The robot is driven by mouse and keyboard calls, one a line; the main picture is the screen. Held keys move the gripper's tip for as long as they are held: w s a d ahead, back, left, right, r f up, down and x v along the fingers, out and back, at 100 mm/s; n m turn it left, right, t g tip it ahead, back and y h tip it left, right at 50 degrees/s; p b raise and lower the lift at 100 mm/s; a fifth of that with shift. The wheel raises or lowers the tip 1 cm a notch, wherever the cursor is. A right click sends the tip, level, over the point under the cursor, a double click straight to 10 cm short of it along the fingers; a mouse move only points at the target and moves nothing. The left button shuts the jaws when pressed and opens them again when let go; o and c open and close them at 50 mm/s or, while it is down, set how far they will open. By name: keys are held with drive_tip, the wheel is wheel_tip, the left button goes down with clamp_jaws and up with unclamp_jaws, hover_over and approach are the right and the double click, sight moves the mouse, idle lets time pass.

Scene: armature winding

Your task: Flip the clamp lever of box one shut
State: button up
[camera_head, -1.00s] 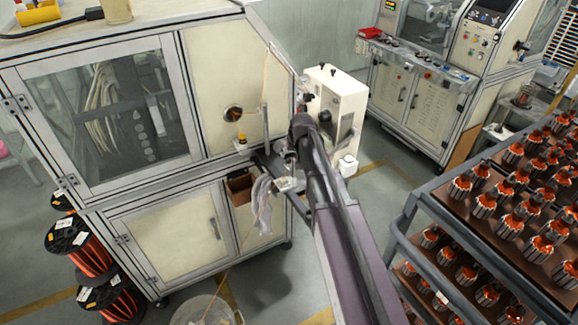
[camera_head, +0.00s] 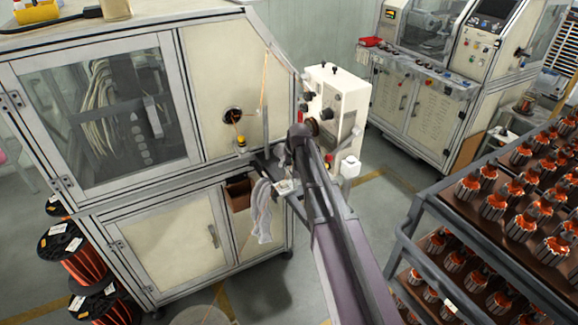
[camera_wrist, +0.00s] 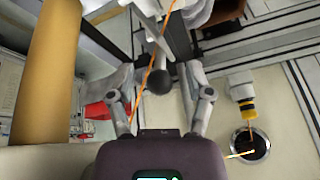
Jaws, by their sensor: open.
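In the wrist view a lever with a round black ball knob (camera_wrist: 160,80) stands between the fingers of my gripper (camera_wrist: 158,70). The fingers are open, one on each side of the knob, and appear apart from it. An orange wire crosses close to the knob. In the head view my arm covers the gripper and the lever, beside the cream machine cabinet (camera_head: 212,85). Which part is box one cannot be told from any label.
The cabinet face has a round hole (camera_wrist: 252,145) and a yellow-black fitting (camera_wrist: 242,98). A grey cloth (camera_head: 262,210) hangs near my arm. A white control box (camera_head: 338,95) stands behind it. A rack of armatures (camera_head: 500,215) is at the right.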

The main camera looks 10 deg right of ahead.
clamp_jaws()
drive_tip(key=shift+s+d, duration=0.1)
idle(0.5)
